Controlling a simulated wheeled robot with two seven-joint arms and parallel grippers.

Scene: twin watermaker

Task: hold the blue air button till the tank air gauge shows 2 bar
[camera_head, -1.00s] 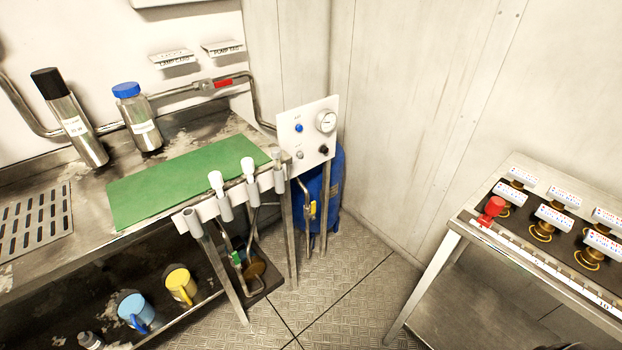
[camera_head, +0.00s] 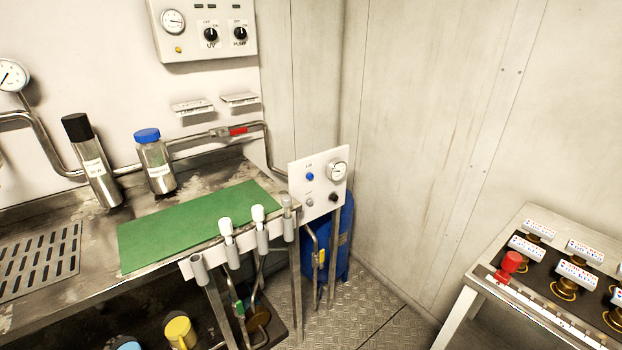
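The blue air button (camera_head: 309,177) sits at the upper left of a white panel (camera_head: 299,203) beside the bench's right end. The tank air gauge (camera_head: 337,170) is round and white on the same panel, to the right of the button. Its needle is too small to read. A grey knob and a black knob sit lower on the panel. The blue tank (camera_head: 343,240) stands on the floor behind the panel, partly hidden by it. Neither of my grippers shows in the view, and nothing is seen touching the button.
A steel bench with a green mat (camera_head: 200,226) fills the left, with two bottles standing on it. A table with a red knob (camera_head: 510,265) stands right. The floor between is clear.

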